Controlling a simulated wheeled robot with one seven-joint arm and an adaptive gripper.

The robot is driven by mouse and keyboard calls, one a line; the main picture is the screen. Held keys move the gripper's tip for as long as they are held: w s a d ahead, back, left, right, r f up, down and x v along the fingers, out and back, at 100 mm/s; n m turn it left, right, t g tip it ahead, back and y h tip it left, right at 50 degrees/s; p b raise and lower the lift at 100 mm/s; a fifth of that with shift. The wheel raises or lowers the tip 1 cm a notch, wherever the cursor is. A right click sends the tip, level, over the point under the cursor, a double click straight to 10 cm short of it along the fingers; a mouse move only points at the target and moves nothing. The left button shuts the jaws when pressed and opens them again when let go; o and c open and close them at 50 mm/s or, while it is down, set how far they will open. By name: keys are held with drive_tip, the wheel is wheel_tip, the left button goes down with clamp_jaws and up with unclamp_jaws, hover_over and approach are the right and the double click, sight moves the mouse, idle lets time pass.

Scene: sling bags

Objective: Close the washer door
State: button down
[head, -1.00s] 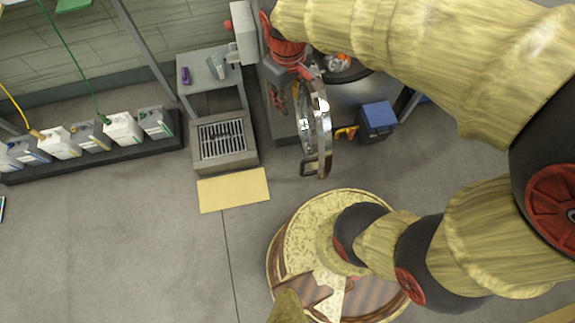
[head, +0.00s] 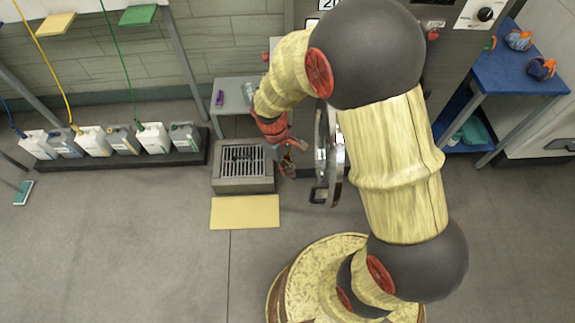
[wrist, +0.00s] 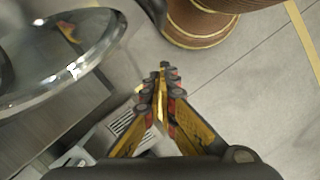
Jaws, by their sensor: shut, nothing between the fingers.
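The washer door (head: 333,150) is a round, metal-rimmed door. It stands open, seen nearly edge-on in the head view, with a dark handle (head: 318,195) at its lower end. The washer itself is mostly hidden behind my arm. My gripper (head: 289,168) is shut and empty, just left of the door and apart from it. In the wrist view, the fingertips of my gripper (wrist: 163,75) meet, and the door's shiny rim and glass (wrist: 60,50) fill the upper left, beside the fingers.
A floor drain box (head: 243,180) and a small grey table (head: 232,92) stand left of the gripper. A yellow mat (head: 245,212) lies in front. Several jugs (head: 155,140) line the wall. A blue table (head: 520,75) is at right. Open floor lies at the front left.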

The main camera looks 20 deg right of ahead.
drive_tip(key=shift+s+d+f+b, duration=0.45)
drive_tip(key=shift+s+d+f, duration=0.3)
drive_tip(key=shift+s, duration=0.2)
drive_tip(key=shift+s+d+f+b, duration=0.45)
drive_tip(key=shift+s+d+f, duration=0.25)
drive_tip(key=shift+s, duration=0.25)
